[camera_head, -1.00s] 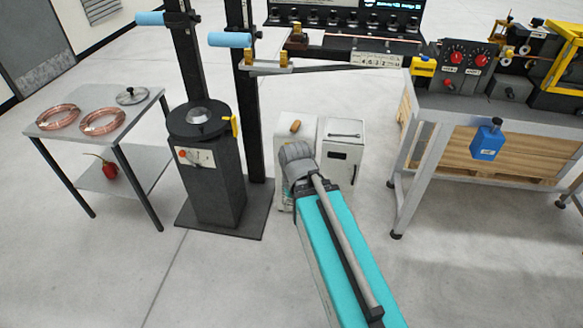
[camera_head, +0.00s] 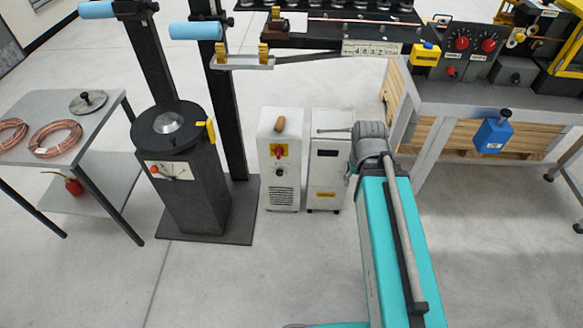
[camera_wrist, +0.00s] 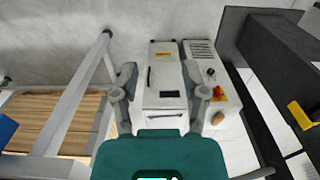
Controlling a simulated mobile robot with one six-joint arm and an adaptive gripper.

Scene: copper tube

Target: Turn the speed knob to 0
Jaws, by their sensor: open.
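I cannot read a speed label, so several controls are candidates. A small dark knob (camera_head: 278,172) sits below a red and yellow switch (camera_head: 278,152) on the left white cabinet (camera_head: 284,120). Knob and switch also show in the wrist view, the knob (camera_wrist: 210,71) above the switch (camera_wrist: 218,93). A black pedestal (camera_head: 185,190) has a small dial plate (camera_head: 168,171).
The right white cabinet (camera_head: 328,175) stands beside the left one. A grey table (camera_head: 95,128) with copper coils (camera_head: 55,138) is at left. A workbench (camera_head: 440,92) with a blue box (camera_head: 492,137) is at right. The floor (camera_head: 270,265) in front is clear.

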